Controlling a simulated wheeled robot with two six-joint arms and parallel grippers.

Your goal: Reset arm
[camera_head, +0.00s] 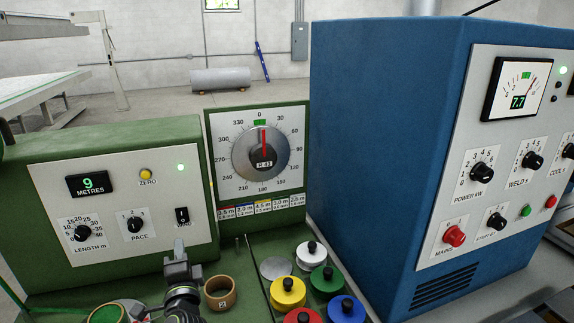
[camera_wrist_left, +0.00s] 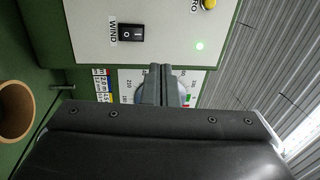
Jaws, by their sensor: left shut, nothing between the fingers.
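My left gripper (camera_head: 178,254) is low in the head view, in front of the green control box (camera_head: 120,272), below its WIND switch (camera_head: 182,215). In the left wrist view the gripper (camera_wrist_left: 162,72) has its two fingers together with nothing between them. Behind the fingers there is the dial panel (camera_wrist_left: 128,80), partly hidden by them. The WIND switch also shows in the left wrist view (camera_wrist_left: 126,34), above and left of the fingers. My right gripper is in neither view.
A tan ring (camera_head: 220,292) stands just right of my left gripper. Several coloured knobbed spools, including a yellow one (camera_head: 288,292), stand further right. The round dial (camera_head: 261,151) has a red pointer near the top. A large blue welder cabinet (camera_head: 375,160) fills the right side.

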